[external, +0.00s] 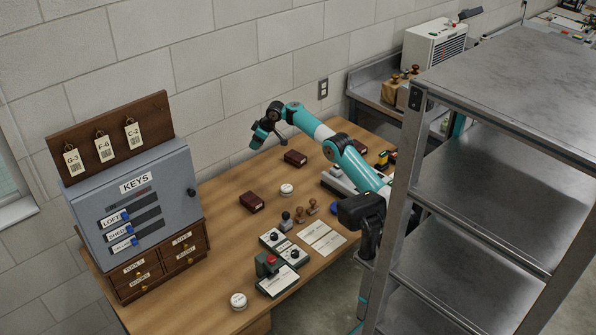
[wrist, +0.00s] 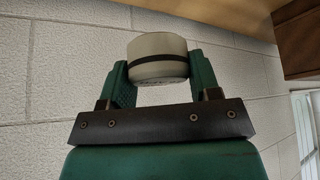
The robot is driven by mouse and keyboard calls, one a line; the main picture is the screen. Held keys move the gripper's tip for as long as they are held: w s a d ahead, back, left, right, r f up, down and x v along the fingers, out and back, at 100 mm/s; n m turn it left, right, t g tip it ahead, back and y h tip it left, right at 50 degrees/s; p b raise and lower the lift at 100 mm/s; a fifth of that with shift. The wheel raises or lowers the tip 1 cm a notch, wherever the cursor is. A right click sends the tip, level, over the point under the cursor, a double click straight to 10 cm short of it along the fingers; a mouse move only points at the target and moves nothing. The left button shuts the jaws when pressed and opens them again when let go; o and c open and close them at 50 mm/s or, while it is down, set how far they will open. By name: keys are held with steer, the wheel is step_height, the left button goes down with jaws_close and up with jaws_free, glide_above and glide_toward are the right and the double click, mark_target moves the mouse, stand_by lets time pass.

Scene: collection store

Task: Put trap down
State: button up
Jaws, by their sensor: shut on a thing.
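My gripper (external: 259,139) is over the back part of the wooden desk, close to the block wall. In the wrist view its two green fingers are shut on a round white trap (wrist: 158,57) with a dark band around it. The held trap cannot be made out in the external view, and whether it touches the desk cannot be told. Two similar white round traps lie on the desk: one near the middle (external: 287,188) and one at the front edge (external: 239,300).
The desk (external: 222,212) has bare wood around the middle trap. Two dark red boxes (external: 251,202) (external: 295,158) lie near the gripper. A grey key cabinet (external: 140,205) stands at left. Stamps (external: 311,206), cards (external: 321,238) and small devices (external: 282,245) crowd the front right. A metal shelf (external: 480,190) stands at right.

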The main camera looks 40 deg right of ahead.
steer(key=shift+s+d+r, duration=0.1)
steer(key=shift+d+r, duration=0.2)
steer(key=shift+r, duration=0.15)
steer(key=s+d+n+g+y+p, duration=0.1)
steer(key=s+d+n+p, duration=0.35)
steer(key=d, duration=0.55)
steer(key=n+g+y+p, duration=0.1)
steer(key=n+g+p, duration=0.1)
steer(key=n, duration=0.2)
glide_above(307, 181)
steer(key=d, duration=0.1)
steer(key=f+b, duration=0.1)
steer(key=f, duration=0.3)
steer(key=f+b, duration=0.1)
steer(key=f, duration=0.4)
steer(key=f+b, duration=0.1)
steer(key=f, duration=0.4)
steer(key=shift+s+d+f, duration=0.1)
steer(key=shift+d+f, duration=0.15)
steer(key=shift+d, duration=0.1)
steer(key=shift+f, duration=2.65)
steer(key=shift+f+b, duration=0.2)
steer(key=shift+b, duration=0.15)
steer(key=o, duration=0.6)
